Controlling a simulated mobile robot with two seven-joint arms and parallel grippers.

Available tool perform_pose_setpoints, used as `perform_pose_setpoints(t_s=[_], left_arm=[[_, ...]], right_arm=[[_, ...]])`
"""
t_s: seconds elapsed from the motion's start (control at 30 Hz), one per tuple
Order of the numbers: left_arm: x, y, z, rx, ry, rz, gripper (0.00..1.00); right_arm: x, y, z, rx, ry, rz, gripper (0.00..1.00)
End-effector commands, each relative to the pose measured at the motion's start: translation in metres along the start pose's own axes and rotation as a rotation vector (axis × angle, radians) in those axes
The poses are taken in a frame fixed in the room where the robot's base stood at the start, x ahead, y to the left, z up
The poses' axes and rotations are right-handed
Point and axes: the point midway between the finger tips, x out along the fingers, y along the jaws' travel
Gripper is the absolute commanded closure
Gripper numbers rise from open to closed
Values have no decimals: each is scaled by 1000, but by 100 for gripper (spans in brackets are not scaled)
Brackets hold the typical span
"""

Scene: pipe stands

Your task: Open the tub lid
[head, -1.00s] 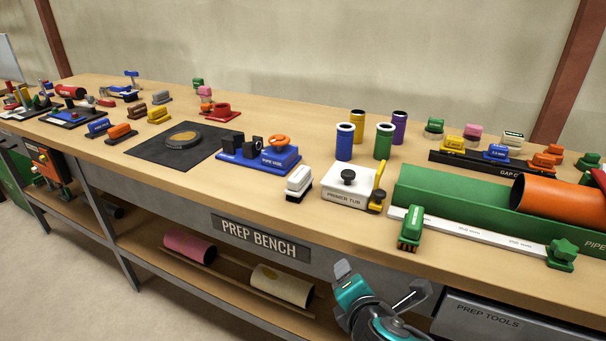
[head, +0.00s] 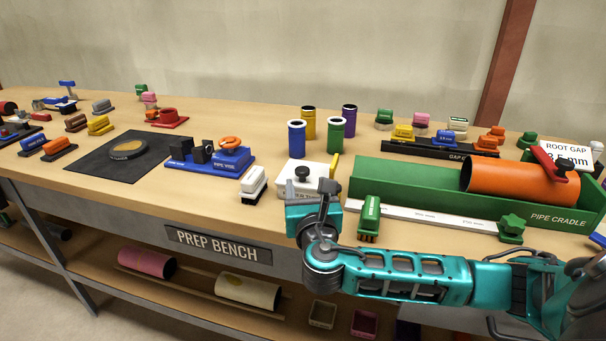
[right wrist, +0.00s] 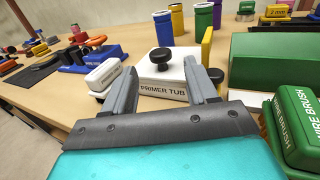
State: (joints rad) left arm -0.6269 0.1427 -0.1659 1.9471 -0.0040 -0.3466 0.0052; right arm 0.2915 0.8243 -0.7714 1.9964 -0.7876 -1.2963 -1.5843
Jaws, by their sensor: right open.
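The primer tub is a white box with a white lid (head: 289,175) and a black knob (head: 302,173), standing on the bench; my right gripper hides part of its front in the head view. In the right wrist view the tub's front (right wrist: 163,90) with its "PRIMER TUB" label and the black knob (right wrist: 161,57) lie between and beyond my fingers. The lid looks seated on the tub. My right gripper (head: 313,192) is open and empty, just in front of the tub; its fingers (right wrist: 167,86) also show in the right wrist view. My left gripper is not in view.
A white-topped brush (head: 253,182) stands left of the tub. A yellow upright piece (head: 335,165) is at its right. The green pipe cradle (head: 400,182) with an orange pipe (head: 515,181) and a green wire brush (head: 369,216) are to the right. Several coloured cylinders stand behind.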

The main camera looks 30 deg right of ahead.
Motion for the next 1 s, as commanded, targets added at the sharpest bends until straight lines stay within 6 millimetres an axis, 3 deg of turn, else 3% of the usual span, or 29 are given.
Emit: perform_pose_setpoints(t_s=[0.1,0.3,0.73,1.0], left_arm=[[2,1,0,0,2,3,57],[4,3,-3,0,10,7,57],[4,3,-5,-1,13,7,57],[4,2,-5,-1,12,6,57]], right_arm=[[25,0,0,1,-2,-3,42],[52,0,0,3,0,-1,42],[61,0,0,4,2,0,42],[61,0,0,3,2,0,68]])
